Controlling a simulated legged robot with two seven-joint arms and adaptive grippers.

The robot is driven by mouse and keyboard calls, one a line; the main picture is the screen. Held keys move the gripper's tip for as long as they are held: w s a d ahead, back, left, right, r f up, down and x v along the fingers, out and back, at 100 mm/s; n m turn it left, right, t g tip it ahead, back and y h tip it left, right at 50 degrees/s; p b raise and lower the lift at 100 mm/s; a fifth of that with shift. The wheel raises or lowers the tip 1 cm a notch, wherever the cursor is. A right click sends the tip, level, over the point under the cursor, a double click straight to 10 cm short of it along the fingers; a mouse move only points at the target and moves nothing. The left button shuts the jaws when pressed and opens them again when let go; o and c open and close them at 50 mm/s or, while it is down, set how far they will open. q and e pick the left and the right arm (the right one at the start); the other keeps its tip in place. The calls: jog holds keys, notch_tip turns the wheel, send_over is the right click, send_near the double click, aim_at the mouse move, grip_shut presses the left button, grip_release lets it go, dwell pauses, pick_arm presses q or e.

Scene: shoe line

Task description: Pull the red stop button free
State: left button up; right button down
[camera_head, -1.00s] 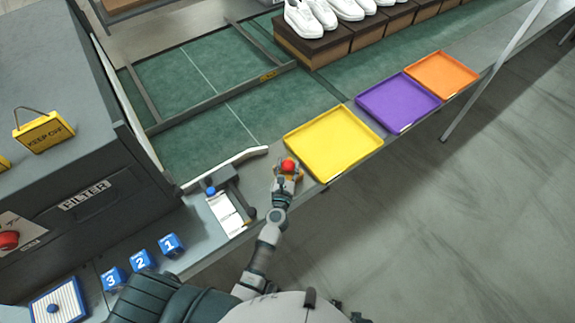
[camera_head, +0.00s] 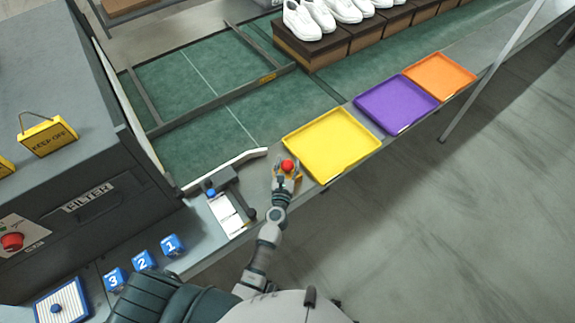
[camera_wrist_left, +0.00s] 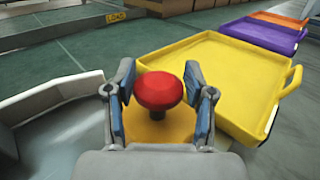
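The red stop button (camera_head: 288,165) is a round mushroom knob on a yellow base, at the table edge beside the yellow tray. In the left wrist view the red knob (camera_wrist_left: 158,91) sits centred, on its dark stem above the yellow base (camera_wrist_left: 160,130). My left gripper (camera_head: 287,172) is at the button. In the wrist view the left gripper's fingers (camera_wrist_left: 159,82) are open, one on each side of the knob, with narrow gaps showing. My right gripper is in neither view.
A yellow tray (camera_head: 288,138), a purple tray (camera_head: 365,103) and an orange tray (camera_head: 410,72) line the edge. Another red button (camera_head: 12,241) is on the filter machine (camera_head: 130,190).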

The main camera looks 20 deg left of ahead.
pick_arm(q)
jog(key=shift+o, duration=1)
jog(key=shift+f, duration=0.1)
jog(key=shift+s, duration=0.25)
jog(key=s+d, duration=0.1)
jog(key=s, duration=1)
jog(key=shift+s+d, duration=0.25)
